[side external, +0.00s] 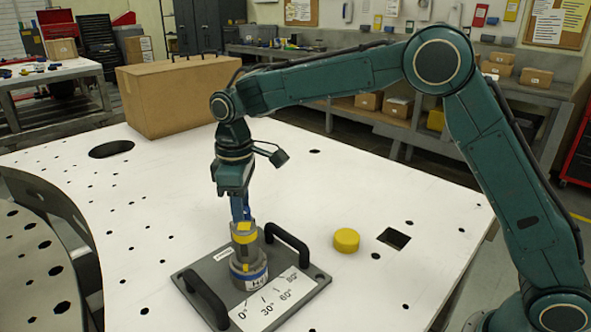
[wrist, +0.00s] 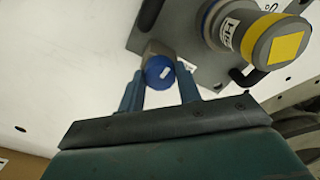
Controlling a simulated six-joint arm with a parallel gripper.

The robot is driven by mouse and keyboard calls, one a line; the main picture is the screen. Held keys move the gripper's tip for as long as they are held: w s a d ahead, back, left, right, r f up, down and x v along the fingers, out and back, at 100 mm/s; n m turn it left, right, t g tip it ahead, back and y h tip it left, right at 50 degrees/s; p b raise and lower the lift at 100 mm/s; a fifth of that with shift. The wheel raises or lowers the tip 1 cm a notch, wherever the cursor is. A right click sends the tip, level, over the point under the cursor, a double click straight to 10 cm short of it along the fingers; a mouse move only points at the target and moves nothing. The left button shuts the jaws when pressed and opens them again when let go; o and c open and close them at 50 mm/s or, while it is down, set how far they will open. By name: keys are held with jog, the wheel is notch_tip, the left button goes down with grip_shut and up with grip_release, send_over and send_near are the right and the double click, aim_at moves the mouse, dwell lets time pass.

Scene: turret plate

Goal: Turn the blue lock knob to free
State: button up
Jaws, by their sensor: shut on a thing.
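The blue lock knob (wrist: 158,70) is a round blue cap with a small white mark, on a grey stem beside the plate's edge in the wrist view. My gripper (wrist: 159,82) has one finger on each side of it and is shut on it. In the side view my gripper (side external: 240,212) points down behind the turret, and the knob is mostly hidden there. The grey turret (side external: 247,262) has a yellow top, a blue ring and a white label. It stands on the grey plate (side external: 192,276), beside a scale marked in degrees. Whether the knob reads locked or free is not legible.
Two black handles (side external: 288,246) rise from the plate, close to the turret. A yellow round cap (side external: 346,240) lies on the white table (side external: 400,200) to the right, near a square hole. A large cardboard box (side external: 175,95) stands at the back left. The table between is clear.

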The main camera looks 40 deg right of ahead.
jog(key=shift+n, duration=0.5)
jog(key=o, duration=1)
jog(key=shift+r, duration=0.1)
notch_tip(320, 180, up, 14)
dwell(0.6)
